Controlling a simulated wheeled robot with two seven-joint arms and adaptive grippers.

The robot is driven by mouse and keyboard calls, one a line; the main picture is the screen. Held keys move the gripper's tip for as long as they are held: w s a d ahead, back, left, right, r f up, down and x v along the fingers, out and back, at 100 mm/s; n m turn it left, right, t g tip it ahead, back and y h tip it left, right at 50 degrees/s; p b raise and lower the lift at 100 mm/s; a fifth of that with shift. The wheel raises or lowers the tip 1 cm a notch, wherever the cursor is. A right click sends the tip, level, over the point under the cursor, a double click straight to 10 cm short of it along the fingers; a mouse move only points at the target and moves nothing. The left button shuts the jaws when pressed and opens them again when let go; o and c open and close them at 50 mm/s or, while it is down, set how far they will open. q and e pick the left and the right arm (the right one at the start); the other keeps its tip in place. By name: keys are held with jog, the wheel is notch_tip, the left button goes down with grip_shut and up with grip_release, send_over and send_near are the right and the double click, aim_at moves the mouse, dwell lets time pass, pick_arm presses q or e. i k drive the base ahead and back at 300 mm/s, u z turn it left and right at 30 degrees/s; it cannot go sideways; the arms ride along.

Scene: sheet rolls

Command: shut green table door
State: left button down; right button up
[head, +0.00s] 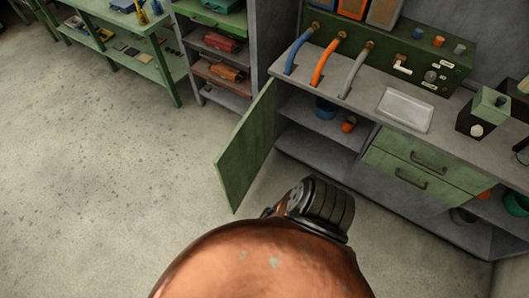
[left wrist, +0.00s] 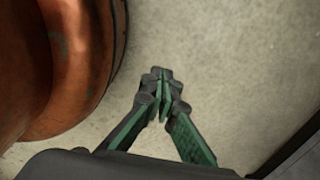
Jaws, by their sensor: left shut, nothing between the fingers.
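The green table door (head: 247,146) stands swung wide open at the left end of the grey table (head: 368,109) in the head view. Behind it the open compartment (head: 318,148) shows its shelf. My left gripper (left wrist: 163,76) shows in the left wrist view with its fingertips together and nothing between them, over bare floor. The door cannot be made out in the left wrist view. Neither gripper shows in the head view, where a copper-coloured part of my own body covers the bottom middle, so the gap from gripper to door cannot be told.
A blue cup (head: 325,109) and an orange cup (head: 348,124) stand inside the compartment. Green drawers (head: 428,160) are to its right. A grey shelf unit (head: 217,62) stands left of the table. The concrete floor (head: 110,160) left of the door is clear.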

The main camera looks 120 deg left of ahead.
aim_at(237, 164)
jog(key=k, duration=2.35)
jog(key=u, duration=2.05)
